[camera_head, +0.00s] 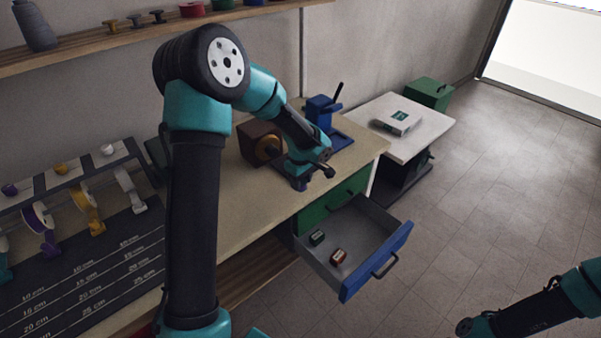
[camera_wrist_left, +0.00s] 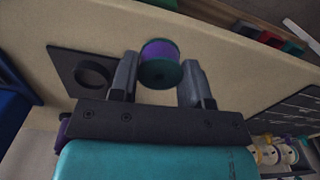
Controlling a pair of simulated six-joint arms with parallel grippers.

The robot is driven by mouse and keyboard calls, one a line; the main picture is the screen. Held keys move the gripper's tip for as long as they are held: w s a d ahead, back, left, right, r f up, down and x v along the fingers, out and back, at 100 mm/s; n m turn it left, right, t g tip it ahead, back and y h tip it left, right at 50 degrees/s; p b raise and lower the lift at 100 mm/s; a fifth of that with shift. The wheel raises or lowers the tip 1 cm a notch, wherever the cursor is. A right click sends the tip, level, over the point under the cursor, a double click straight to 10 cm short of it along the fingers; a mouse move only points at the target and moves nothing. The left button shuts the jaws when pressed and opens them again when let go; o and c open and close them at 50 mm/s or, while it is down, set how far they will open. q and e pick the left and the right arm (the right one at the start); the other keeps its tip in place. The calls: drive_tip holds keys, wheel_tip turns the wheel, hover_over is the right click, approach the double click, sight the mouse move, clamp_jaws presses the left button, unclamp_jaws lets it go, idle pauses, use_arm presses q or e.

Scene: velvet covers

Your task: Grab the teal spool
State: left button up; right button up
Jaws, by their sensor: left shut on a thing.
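The teal spool (camera_wrist_left: 160,72) has teal ends with a purple band between them. It sits between the two fingers of my left gripper (camera_wrist_left: 157,66) in the left wrist view, and the gripper is shut on it. In the head view the left gripper (camera_head: 300,180) is low over the workbench near its front edge, and its fingers and the spool are hard to make out there. My right arm's end (camera_head: 465,327) is at the lower right over the floor, away from the bench; its jaws are unclear.
A blue vise (camera_head: 322,108) and a brown box (camera_head: 261,143) stand behind the left gripper. An open drawer (camera_head: 398,238) holds a green and a red small box. A ribbon rack (camera_head: 75,178) is at the left. A dark plate with a ring (camera_wrist_left: 64,70) is beside the spool.

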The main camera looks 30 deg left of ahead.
use_arm(q)
drive_tip(key=shift+s+d, duration=0.15)
drive_tip(key=shift+s, duration=0.15)
idle(0.4)
